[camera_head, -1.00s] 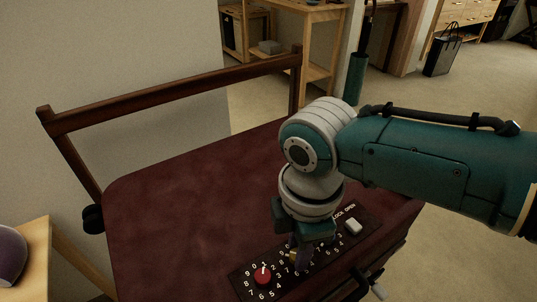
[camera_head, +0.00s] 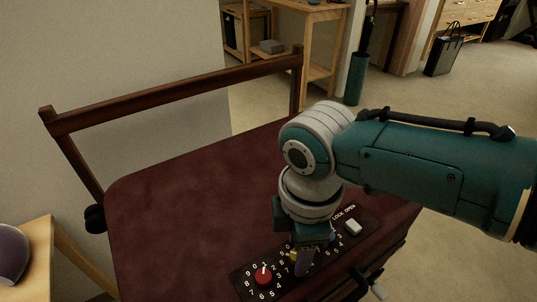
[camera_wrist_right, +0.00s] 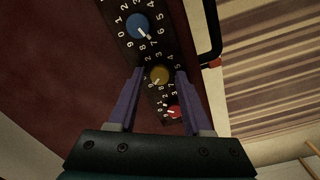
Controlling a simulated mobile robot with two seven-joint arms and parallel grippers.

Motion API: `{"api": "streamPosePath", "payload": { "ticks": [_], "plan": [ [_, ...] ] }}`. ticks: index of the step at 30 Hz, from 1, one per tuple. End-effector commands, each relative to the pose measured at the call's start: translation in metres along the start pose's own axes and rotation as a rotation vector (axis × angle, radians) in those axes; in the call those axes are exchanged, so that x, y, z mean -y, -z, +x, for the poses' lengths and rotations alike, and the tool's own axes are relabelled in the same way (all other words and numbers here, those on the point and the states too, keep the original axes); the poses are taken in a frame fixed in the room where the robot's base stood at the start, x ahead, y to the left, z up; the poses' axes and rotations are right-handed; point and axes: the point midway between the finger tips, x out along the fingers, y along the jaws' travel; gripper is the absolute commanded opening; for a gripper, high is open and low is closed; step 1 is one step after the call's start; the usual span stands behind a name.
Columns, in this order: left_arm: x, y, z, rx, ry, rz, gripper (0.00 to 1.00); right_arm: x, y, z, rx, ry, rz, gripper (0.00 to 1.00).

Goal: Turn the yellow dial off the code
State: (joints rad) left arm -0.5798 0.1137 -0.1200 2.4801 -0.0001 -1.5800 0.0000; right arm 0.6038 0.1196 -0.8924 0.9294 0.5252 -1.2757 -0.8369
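The yellow dial (camera_wrist_right: 160,75) sits on the black number panel (camera_head: 240,283) between a blue dial (camera_wrist_right: 138,26) and a red dial (camera_wrist_right: 173,112). In the right wrist view its pale pointer line slants down-left. My right gripper (camera_wrist_right: 159,72) is open, with one purple finger on each side of the yellow dial and visible gaps on both sides. I cannot tell how far the tips are above the panel. In the head view my right gripper (camera_head: 303,264) hides most of the yellow dial (camera_head: 293,257). My left gripper is not in view.
A pale button (camera_head: 353,228) is near the lettering "LOCK OPEN". The red dial also shows in the head view (camera_head: 263,275). A metal latch (camera_head: 362,279) projects from the near side.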

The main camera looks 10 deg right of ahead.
Motion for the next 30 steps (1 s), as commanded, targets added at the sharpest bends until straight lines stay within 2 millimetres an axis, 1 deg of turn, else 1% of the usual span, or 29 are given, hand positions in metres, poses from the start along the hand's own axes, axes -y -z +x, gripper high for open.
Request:
{"api": "streamPosePath", "payload": {
  "ticks": [1,2,3,8,11,14,19,24,27,30],
  "plan": [
    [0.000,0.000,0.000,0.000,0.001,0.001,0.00,0.000,0.000,0.000,0.000,0.000,0.000,0.56],
    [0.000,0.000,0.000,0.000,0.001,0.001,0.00,0.000,0.000,0.000,0.000,0.000,0.000,0.60],
    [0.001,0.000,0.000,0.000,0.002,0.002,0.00,0.000,0.000,0.000,0.000,0.000,0.000,0.60],
    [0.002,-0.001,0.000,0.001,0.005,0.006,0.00,0.000,0.000,0.000,0.000,0.000,0.000,0.60],
    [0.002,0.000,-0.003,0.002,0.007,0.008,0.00,0.000,0.000,-0.004,0.000,0.000,-0.001,0.60],
    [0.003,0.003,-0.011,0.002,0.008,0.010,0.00,-0.001,0.000,-0.018,-0.001,-0.001,-0.001,0.60],
    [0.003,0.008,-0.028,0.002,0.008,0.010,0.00,0.000,0.000,-0.053,-0.001,-0.002,-0.002,0.60],
    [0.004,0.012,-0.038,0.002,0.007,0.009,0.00,0.000,0.000,-0.083,-0.001,-0.002,-0.001,0.60],
    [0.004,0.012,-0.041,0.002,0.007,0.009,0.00,0.000,0.000,-0.094,0.000,-0.001,-0.001,0.60],
    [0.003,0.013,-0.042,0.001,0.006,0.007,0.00,0.000,0.000,-0.099,0.000,-0.001,0.000,0.60]
  ]
}}
